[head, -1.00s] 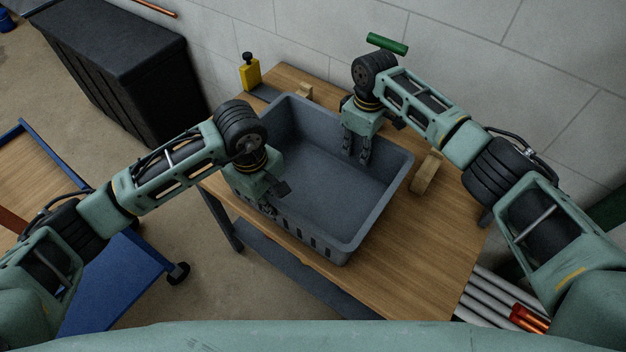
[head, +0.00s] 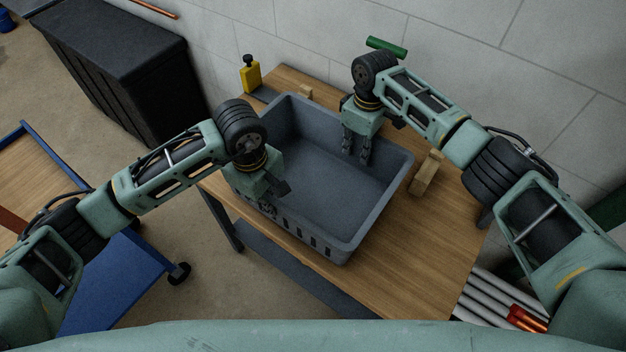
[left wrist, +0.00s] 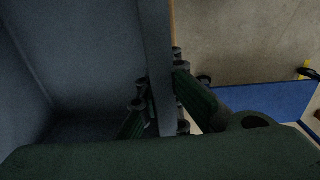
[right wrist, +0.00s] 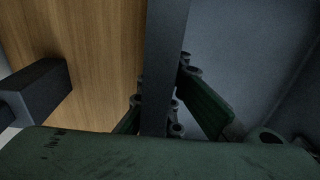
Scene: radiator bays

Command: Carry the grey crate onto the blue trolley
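The grey crate (head: 318,235) sits on a wooden-topped table and looks empty. My left gripper (head: 273,196) is at its left long wall, fingers on either side of that wall; the left wrist view shows the wall (left wrist: 158,60) between them, apparently gripped. My right gripper (head: 357,150) is at the opposite wall, with one finger inside and one outside; the right wrist view shows that wall (right wrist: 163,60) between the fingers, apparently gripped. The blue trolley (head: 130,275), with a wooden deck, stands at the lower left, partly hidden by my left arm.
The table (head: 400,260) has wooden blocks (head: 426,174) beside the crate and a yellow bottle (head: 250,74) at its far corner. A black chest (head: 115,65) stands by the wall. Pipes (head: 490,298) lie at lower right. Bare floor separates table and trolley.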

